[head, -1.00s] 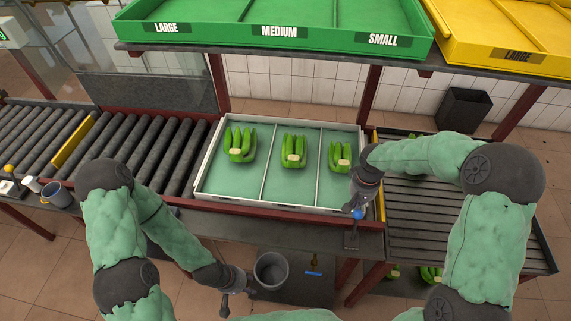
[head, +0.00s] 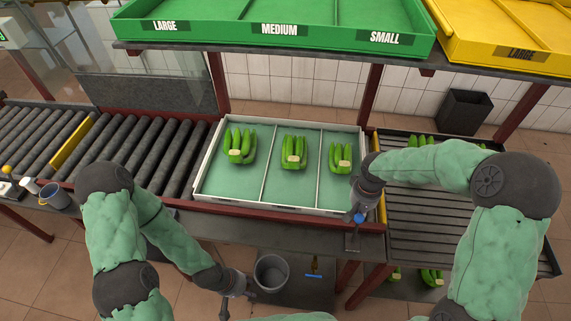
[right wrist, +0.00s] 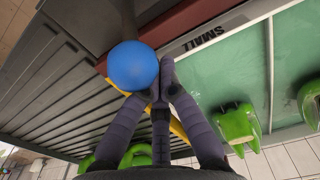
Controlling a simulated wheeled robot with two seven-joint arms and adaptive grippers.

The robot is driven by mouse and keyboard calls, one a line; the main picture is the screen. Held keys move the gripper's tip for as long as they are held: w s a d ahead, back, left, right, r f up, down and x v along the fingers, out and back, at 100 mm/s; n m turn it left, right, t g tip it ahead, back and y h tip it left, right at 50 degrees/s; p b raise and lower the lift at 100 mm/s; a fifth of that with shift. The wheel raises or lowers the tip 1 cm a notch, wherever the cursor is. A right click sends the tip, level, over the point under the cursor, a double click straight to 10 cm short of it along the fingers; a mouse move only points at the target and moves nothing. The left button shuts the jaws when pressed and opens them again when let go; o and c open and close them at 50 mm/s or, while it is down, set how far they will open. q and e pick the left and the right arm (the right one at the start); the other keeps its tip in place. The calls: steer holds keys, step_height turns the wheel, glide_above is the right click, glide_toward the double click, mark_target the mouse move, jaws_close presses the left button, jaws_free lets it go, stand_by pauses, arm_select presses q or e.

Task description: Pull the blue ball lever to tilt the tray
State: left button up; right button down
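The tray (head: 199,190) has a white rim, a green floor and three compartments, each with a bunch of green bananas; it looks level. The blue ball lever (head: 359,218) stands at the tray's front right corner; its ball (right wrist: 133,66) is large in the right wrist view. My right gripper (right wrist: 160,82) has its fingertips together, right up against the ball on the side toward the tray. The ball lies beside the fingertips, and its stem is mostly hidden there. My left gripper (head: 237,298) hangs low, fingers apart and empty, near a grey bucket (head: 271,272).
A roller conveyor (head: 130,150) lies left of the tray, and a slatted rack (head: 430,220) with bananas lies right. Green bins (head: 270,45) and a yellow bin (head: 510,40) sit on the shelf above. A red rail runs along the tray's front.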

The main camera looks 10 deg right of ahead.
mark_target(358, 224)
steer(key=shift+s+a+f+b, duration=0.1)
steer(key=shift+s+a+f, duration=0.1)
steer(key=shift+s, duration=0.55)
steer(key=shift+s+a+f+b, duration=0.1)
steer(key=shift+s+a, duration=0.1)
steer(key=shift+s, duration=0.55)
steer(key=shift+s+a+f+b, duration=0.1)
steer(key=shift+s+a, duration=0.1)
steer(key=shift+s, duration=0.55)
steer(key=shift+s+a+r, duration=0.1)
steer(key=shift+s+a, duration=0.05)
steer(key=shift+s, duration=0.5)
steer(key=shift+s+a, duration=0.15)
steer(key=shift+s, duration=0.45)
steer(key=shift+w, duration=0.15)
steer(key=shift+w+d+r, duration=0.1)
steer(key=shift+w+d, duration=0.05)
steer(key=shift+w, duration=0.3)
steer(key=shift+r, duration=0.15)
step_height(358, 224, up, 10)
steer(key=p, duration=0.6)
steer(key=shift+p, duration=0.35)
steer(key=shift+w, duration=0.1)
